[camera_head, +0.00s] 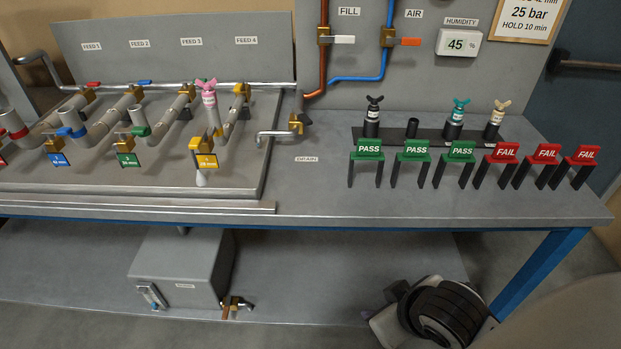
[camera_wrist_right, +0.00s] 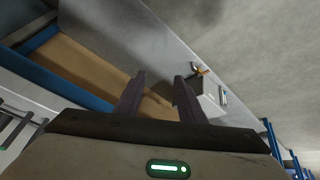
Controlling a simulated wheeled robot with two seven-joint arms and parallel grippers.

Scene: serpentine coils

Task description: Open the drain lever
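The drain valve (camera_head: 296,125) is a brass body at the end of a grey pipe, just above the DRAIN label (camera_head: 306,159), with a short dark lever (camera_head: 305,119) on its right side. I cannot tell the lever's exact angle. My right gripper (camera_wrist_right: 158,95) shows in the right wrist view with its two dark fingers apart and nothing between them. In the head view my right arm's end is at the bottom right, below the bench top and well away from the drain valve; its fingertips cannot be made out there. My left gripper is not in view.
Left of the valve stands a panel of feed pipes with coloured levers (camera_head: 93,85). PASS stands (camera_head: 367,149) and FAIL stands (camera_head: 501,152) line the bench's right. A grey box (camera_head: 180,272) with a brass tap (camera_head: 237,303) sits on the lower shelf. The bench top around the DRAIN label is clear.

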